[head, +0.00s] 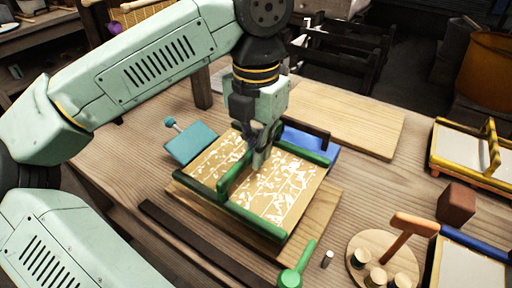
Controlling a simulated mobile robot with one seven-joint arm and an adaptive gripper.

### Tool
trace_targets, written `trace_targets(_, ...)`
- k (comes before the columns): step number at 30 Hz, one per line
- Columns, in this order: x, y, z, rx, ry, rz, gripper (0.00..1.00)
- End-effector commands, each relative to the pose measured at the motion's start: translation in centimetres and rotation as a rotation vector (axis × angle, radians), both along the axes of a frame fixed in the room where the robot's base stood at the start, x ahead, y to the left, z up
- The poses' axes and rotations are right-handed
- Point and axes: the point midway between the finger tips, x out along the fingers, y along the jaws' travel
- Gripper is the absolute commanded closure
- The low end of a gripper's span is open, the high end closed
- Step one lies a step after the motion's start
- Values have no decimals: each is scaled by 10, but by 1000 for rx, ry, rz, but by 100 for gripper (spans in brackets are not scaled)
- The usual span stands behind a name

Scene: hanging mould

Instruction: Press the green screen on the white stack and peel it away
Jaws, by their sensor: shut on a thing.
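The green screen (285,192) has a green frame, a tan mesh with a white leaf pattern, and a raised green handle bar across its middle. It is over a wooden board (325,208) in the middle of the table; I cannot tell whether it touches what is under it. My gripper (260,158) points down at the handle bar and is shut on it. The fingers partly hide the bar. I cannot make out the white stack; the screen may cover it.
A teal block with a knob (195,142) is left of the screen, and a blue item (318,146) is behind it. A yellow-framed screen (455,150), a brown block (456,203) and a round wooden holder (370,248) are at right. A green-handled tool (295,272) lies in front.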

Motion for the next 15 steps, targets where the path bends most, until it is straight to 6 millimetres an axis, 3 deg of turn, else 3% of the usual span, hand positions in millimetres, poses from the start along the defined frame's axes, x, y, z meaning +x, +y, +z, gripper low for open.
trace_targets(15, 0, 0, 54, 0, -1, 0, 100)
